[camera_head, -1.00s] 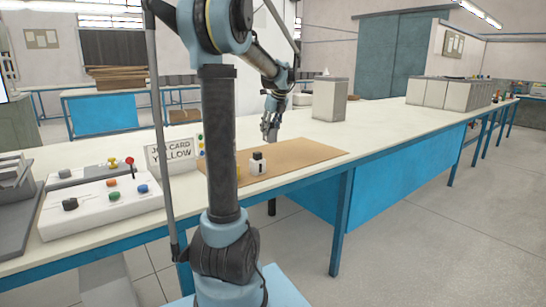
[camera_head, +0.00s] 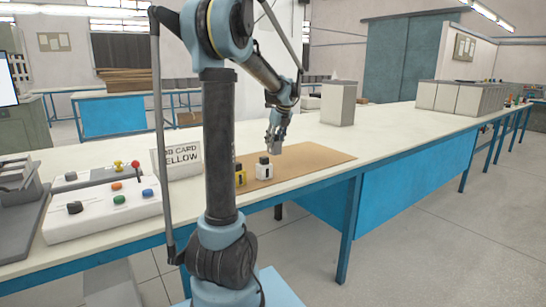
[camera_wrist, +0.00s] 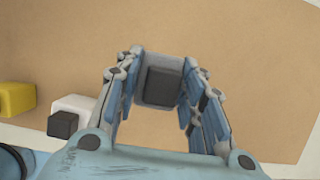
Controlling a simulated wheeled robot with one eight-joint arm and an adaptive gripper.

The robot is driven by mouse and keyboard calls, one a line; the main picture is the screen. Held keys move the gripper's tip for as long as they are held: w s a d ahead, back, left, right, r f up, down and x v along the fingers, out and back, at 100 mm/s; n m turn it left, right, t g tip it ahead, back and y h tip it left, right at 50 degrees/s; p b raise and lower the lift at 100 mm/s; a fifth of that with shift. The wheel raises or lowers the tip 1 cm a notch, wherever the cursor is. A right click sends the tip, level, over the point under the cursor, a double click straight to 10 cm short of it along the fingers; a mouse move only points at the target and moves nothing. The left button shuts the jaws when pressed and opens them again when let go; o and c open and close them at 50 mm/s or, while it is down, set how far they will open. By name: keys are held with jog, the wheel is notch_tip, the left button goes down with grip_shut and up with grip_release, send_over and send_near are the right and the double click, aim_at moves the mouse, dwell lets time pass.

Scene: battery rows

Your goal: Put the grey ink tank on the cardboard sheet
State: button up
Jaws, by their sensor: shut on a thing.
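My gripper (camera_wrist: 162,92) is shut on the grey ink tank (camera_wrist: 150,92), a grey block with a dark cap seen from above between the fingers in the wrist view. In the head view my gripper (camera_head: 275,142) is above the brown cardboard sheet (camera_head: 318,157). I cannot tell whether the tank touches the sheet. A white ink tank (camera_head: 264,171) with a black cap stands on the sheet's near left part, left of my gripper. A yellow ink tank (camera_head: 240,176) stands left of the white one, partly hidden by my arm.
A job card sign reading "YELLOW" (camera_head: 184,160) stands left of the sheet. A white control box (camera_head: 100,215) with coloured knobs is farther left. A grey box (camera_head: 338,103) stands behind on the long table (camera_head: 390,130). The sheet's right part is clear.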

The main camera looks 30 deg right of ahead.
aim_at(274, 151)
jog(key=shift+f, duration=2.85)
jog(key=shift+f, duration=0.1)
jog(key=o, duration=1.1)
jog(key=shift+o, duration=0.2)
jog(key=v, duration=1.2)
